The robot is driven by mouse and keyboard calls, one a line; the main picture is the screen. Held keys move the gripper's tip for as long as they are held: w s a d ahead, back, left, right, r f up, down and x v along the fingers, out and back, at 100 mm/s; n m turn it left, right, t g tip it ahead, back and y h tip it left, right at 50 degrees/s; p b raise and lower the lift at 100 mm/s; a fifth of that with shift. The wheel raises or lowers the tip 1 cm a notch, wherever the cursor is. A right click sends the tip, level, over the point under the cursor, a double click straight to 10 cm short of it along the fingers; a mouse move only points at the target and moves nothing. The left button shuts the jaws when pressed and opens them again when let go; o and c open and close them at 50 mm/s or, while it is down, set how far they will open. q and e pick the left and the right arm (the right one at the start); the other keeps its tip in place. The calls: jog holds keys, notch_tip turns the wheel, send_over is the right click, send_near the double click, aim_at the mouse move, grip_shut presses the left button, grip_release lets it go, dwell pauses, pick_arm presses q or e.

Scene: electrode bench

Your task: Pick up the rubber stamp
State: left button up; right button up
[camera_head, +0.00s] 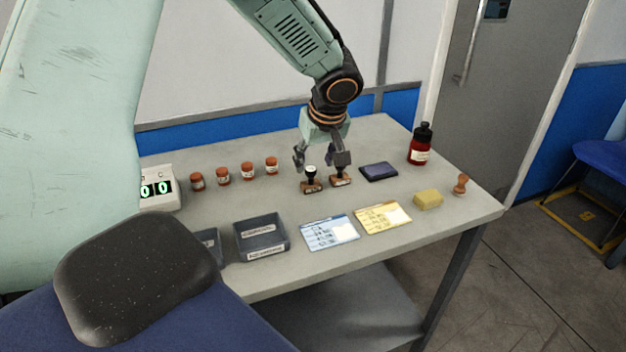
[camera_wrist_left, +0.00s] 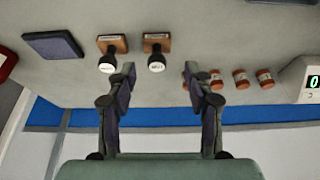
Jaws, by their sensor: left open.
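Two rubber stamps with wooden bases and black handles stand side by side at the back of the bench. One, with a pale handle top, is the left stamp (camera_head: 311,181) in the head view; the other is the right stamp (camera_head: 341,180). In the wrist view the first (camera_wrist_left: 156,52) lies in line with the gap between my fingertips, and the second (camera_wrist_left: 109,52) is left of it. My left gripper (camera_head: 321,160) is open and empty, just above and behind the stamps; its fingers also show in the wrist view (camera_wrist_left: 160,76). One finger partly hides the right stamp. My right gripper is out of view.
A dark ink pad (camera_head: 379,171) and a red bottle (camera_head: 420,146) stand right of the stamps. Several small jars (camera_head: 223,176) stand left. Cards (camera_head: 330,232), a dark tray (camera_head: 262,251), a yellow block (camera_head: 428,199) and an orange-brown knobbed object (camera_head: 461,185) lie nearer the front.

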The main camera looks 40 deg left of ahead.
aim_at(313, 172)
pick_arm(q)
jog(key=x, duration=0.5)
jog(key=w+x, duration=0.1)
jog(key=x, duration=0.1)
jog(key=shift+a, duration=0.15)
jog(key=shift+s+a+f, duration=0.1)
jog(key=shift+s+a, duration=0.05)
jog(key=shift+a, duration=0.05)
jog(key=shift+d, duration=0.15)
jog(key=c, duration=0.4)
grip_shut()
